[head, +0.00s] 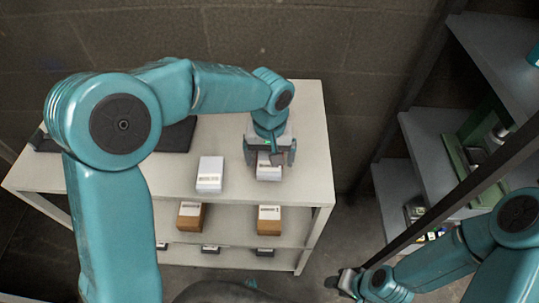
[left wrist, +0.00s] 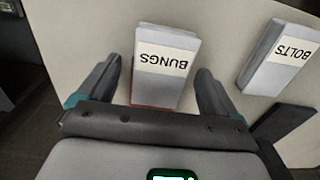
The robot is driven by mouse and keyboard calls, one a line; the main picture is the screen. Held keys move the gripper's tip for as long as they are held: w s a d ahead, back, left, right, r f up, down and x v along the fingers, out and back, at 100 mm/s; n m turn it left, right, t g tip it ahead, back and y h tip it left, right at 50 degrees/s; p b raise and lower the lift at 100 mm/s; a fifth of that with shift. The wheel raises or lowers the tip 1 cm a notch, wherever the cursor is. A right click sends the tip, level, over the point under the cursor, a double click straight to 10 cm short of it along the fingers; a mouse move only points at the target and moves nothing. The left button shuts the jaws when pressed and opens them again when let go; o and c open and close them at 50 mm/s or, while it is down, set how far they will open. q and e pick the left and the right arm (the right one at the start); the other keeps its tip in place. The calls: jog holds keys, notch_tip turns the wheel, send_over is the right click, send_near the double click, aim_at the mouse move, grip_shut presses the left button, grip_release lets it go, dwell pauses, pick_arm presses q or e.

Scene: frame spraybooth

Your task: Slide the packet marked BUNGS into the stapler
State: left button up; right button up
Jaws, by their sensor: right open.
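The packet marked BUNGS (left wrist: 165,62) is a white block with a cream label, lying on the pale top shelf. In the head view the packet (head: 268,173) is partly hidden by my left gripper (head: 270,155). The left wrist view shows that gripper (left wrist: 164,95) open, one finger on each side of the packet, with gaps between. My right gripper (head: 345,281) is open and empty at the bottom, far from the packet. A green machine (head: 462,165) on the rack at right may be the stapler; a dark post partly hides it.
A packet marked BOLTS (left wrist: 280,55) lies beside BUNGS; it also shows in the head view (head: 209,174). Brown boxes (head: 191,215) stand on the shelf below. A dark flat item (head: 175,136) lies on the top shelf at left. The dark rack post (head: 440,215) slants at right.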

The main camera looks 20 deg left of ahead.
pick_arm(q)
notch_tip(320, 180, up, 16)
jog(key=shift+r+p, duration=0.15)
jog(key=shift+p, duration=0.2)
dwell(0.4)
